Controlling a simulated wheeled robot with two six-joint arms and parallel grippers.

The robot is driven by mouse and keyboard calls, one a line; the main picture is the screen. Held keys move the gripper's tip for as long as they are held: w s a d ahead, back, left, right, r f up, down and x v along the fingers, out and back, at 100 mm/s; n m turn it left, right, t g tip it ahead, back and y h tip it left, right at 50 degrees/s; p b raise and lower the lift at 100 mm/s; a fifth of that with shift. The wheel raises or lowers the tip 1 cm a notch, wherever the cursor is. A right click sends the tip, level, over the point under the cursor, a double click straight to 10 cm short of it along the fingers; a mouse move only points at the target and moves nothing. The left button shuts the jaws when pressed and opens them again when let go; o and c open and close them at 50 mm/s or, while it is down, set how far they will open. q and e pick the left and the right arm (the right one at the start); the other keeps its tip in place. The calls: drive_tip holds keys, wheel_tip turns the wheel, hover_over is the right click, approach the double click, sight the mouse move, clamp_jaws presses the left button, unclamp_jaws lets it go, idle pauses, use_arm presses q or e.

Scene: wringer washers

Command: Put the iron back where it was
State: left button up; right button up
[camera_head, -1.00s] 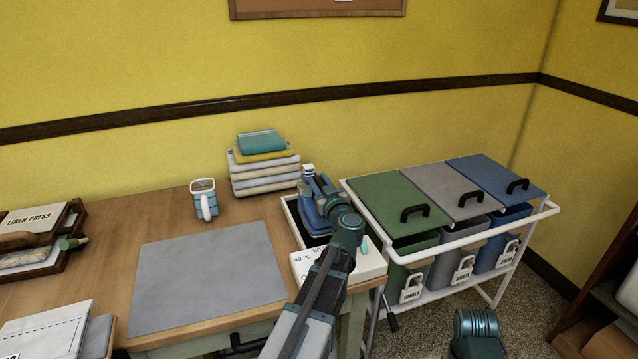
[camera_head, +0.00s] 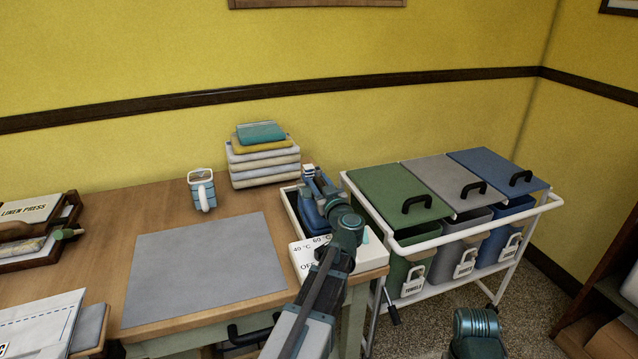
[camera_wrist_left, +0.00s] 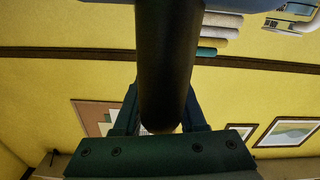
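The blue iron (camera_head: 309,214) is at the white rest (camera_head: 340,262) on the table's right end. The rest has a tray with a raised rim and a front marked with temperatures and "OFF". The iron is over or in the tray; I cannot tell whether it touches the bottom. My left gripper (camera_head: 318,185) is at the iron, partly hidden by my own wrist. In the left wrist view its fingers (camera_wrist_left: 160,124) close on both sides of the iron's dark round handle (camera_wrist_left: 167,65). My right gripper is out of view.
A grey mat (camera_head: 205,268) lies left of the rest. A trolley with lidded bins (camera_head: 400,195) is close on the right. Trays and papers (camera_head: 40,325) are at the left.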

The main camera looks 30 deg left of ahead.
use_arm(q)
drive_tip(key=shift+o, duration=1.4)
drive_tip(key=shift+r, duration=0.15)
drive_tip(key=v, duration=1.2)
